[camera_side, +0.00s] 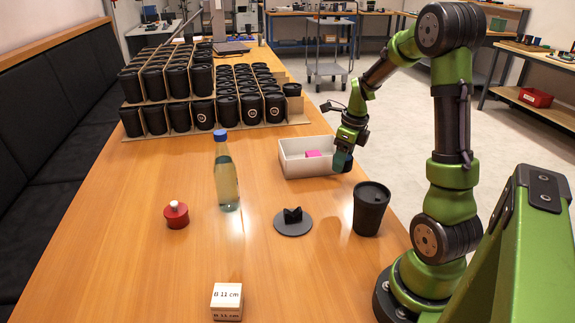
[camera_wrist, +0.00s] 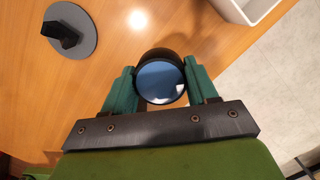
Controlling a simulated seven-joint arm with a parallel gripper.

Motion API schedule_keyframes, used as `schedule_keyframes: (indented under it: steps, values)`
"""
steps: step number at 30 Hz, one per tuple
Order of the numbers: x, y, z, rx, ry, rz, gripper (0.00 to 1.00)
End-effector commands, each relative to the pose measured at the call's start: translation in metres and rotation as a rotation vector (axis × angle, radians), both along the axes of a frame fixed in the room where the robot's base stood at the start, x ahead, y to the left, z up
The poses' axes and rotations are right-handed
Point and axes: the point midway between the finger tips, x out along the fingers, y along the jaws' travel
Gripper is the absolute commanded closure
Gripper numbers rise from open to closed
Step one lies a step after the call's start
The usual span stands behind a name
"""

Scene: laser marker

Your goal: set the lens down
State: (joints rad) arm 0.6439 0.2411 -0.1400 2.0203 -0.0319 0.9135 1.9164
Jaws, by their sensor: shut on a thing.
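My gripper (camera_wrist: 161,85) is shut on the lens (camera_wrist: 161,82), a round black-rimmed piece with bluish glass, held between the two green fingers in the wrist view. In the side view my gripper (camera_side: 343,160) hangs by the right end of the white box; the lens is small and hard to make out there. A dark round stand (camera_side: 293,228) with a notched black block on top is on the table, left of and nearer than my gripper. It also shows at the upper left of the wrist view (camera_wrist: 82,45), apart from the lens.
The white box (camera_side: 297,171) holds a pink piece (camera_side: 313,153). A black cup (camera_side: 369,210) stands right of the stand. A bottle (camera_side: 227,182), a red knobbed piece (camera_side: 177,217) and a labelled block (camera_side: 227,302) are to the left. Black cups in racks (camera_side: 204,112) fill the back.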

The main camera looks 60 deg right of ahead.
Motion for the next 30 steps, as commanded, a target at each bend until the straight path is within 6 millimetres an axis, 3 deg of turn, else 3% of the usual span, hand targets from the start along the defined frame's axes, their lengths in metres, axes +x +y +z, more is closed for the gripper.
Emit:
schedule_keyframes:
  steps: [3, 8, 12, 16, 21, 24, 27, 30]
  values:
    - [0.019, 0.044, 0.002, 0.013, -0.002, 0.118, 0.78]
    - [0.03, 0.125, -0.005, 0.027, 0.002, 0.392, 0.78]
    - [0.017, 0.199, -0.016, 0.031, 0.01, 0.707, 0.78]
    - [-0.01, 0.254, -0.028, 0.027, 0.017, 1.012, 0.78]
    - [-0.047, 0.29, -0.042, 0.019, 0.023, 1.324, 0.78]
    - [-0.059, 0.293, -0.048, 0.014, 0.022, 1.424, 0.78]
    - [-0.062, 0.292, -0.051, 0.008, 0.018, 1.479, 0.78]
    - [-0.052, 0.294, -0.051, 0.001, 0.012, 1.506, 0.78]
